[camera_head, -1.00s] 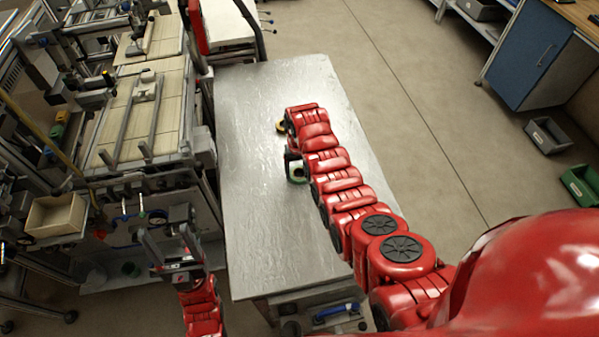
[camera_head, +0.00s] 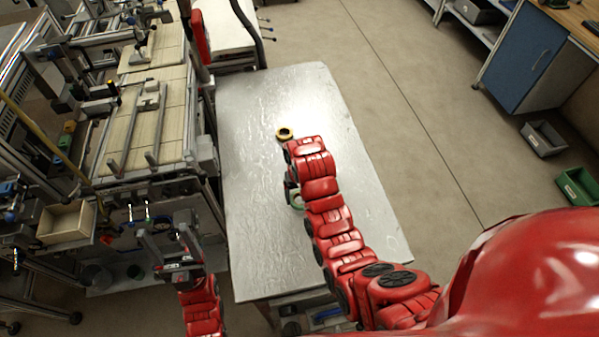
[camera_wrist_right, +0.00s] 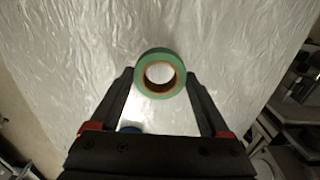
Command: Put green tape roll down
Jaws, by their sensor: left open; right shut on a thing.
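The green tape roll (camera_wrist_right: 160,54) is between the fingertips of my right gripper (camera_wrist_right: 160,77), which is shut on it, in the right wrist view. The head view shows only part of the roll (camera_head: 297,202), beside my right arm over the metal table (camera_head: 262,235); the arm covers much of the gripper. I cannot tell whether the roll touches the table. My left gripper (camera_head: 164,240) is open and empty, left of the table's front end.
A yellow and black tape roll (camera_head: 284,137) lies on the table beyond my right arm. An open box (camera_head: 65,222) and the machine frame stand to the left. The table's left half and far end are clear.

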